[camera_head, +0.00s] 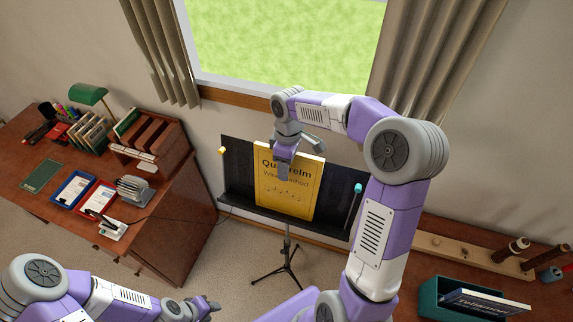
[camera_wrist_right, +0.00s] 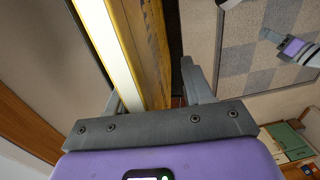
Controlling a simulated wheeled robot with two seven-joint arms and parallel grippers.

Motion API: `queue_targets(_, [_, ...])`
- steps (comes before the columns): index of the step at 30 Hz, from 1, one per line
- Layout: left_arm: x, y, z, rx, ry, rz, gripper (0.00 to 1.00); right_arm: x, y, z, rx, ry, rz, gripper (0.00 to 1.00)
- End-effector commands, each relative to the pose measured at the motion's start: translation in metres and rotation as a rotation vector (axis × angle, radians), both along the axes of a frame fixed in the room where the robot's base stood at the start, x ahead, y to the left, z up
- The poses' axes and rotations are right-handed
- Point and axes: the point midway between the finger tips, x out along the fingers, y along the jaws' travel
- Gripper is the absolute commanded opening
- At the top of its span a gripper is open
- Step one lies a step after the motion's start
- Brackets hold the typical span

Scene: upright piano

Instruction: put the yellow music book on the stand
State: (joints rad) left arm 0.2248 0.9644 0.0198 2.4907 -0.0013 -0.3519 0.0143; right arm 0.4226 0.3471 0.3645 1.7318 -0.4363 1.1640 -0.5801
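The yellow music book (camera_head: 287,190) stands upright on the black music stand (camera_head: 238,180), its lower edge at the stand's ledge and its cover facing out. My right gripper (camera_head: 285,163) is at the book's top edge and hides part of the title. In the right wrist view the book (camera_wrist_right: 155,45) lies between the fingers of this gripper (camera_wrist_right: 155,90); a narrow dark gap shows between the book and the right finger, so it looks open around the book. My left gripper (camera_head: 208,304) is low at the front, away from the stand; its fingers are too small to read.
A desk (camera_head: 165,235) with trays, a stapler, a lamp and books stands at the left. At the right, a wooden surface holds a teal box (camera_head: 440,290) with a dark book (camera_head: 485,303). A window and curtains are behind. The stand's tripod (camera_head: 288,262) rests on the floor.

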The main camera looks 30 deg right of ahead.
Motion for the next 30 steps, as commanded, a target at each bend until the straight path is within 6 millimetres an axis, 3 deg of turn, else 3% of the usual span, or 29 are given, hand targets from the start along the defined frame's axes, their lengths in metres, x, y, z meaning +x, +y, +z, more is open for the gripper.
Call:
queue_targets(8, [0.0, 0.0, 0.0, 0.0, 0.0, 0.0, 0.37, 0.0, 0.0, 0.007, 0.001, 0.001, -0.001, 0.51])
queue_targets(21, [0.0, 0.0, 0.002, 0.0, 0.0, 0.0, 0.37, 0.005, -0.005, 0.071, 0.0, -0.001, 0.0, 0.51])
queue_targets(30, [0.0, 0.0, 0.002, 0.0, 0.0, 0.0, 0.37, 0.004, -0.006, 0.075, 0.001, 0.001, 0.0, 0.51])
